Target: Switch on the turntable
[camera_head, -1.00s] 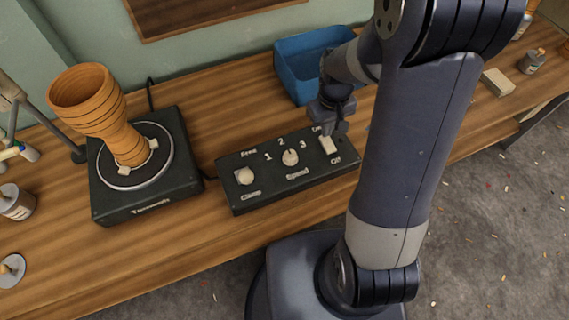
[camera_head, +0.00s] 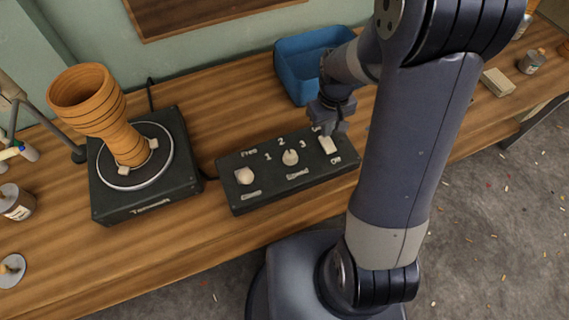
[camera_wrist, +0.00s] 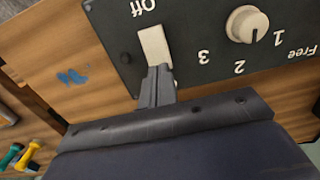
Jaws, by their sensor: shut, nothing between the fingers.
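The turntable (camera_head: 110,210) is a black box with a round plate at the left of the bench. An orange goblet drum (camera_head: 100,115) stands on it, held by pale clamps. The black control box (camera_head: 240,202) beside it carries a Speed knob (camera_head: 290,157), another pale knob (camera_head: 244,176) and a white rocker switch (camera_head: 328,145) marked On and Off. My gripper (camera_wrist: 160,73) is shut and empty. In the wrist view its tips are at the end of the switch (camera_wrist: 154,45) away from the Off label, touching or very close. In the head view my gripper (camera_head: 327,131) partly hides the On label.
A blue bin (camera_head: 295,75) stands behind the control box, close to my arm. Jars (camera_head: 16,203) stand at the left. A pale block (camera_head: 497,82) and a jar (camera_head: 531,62) are at the right. Bare wood lies in front of the boxes.

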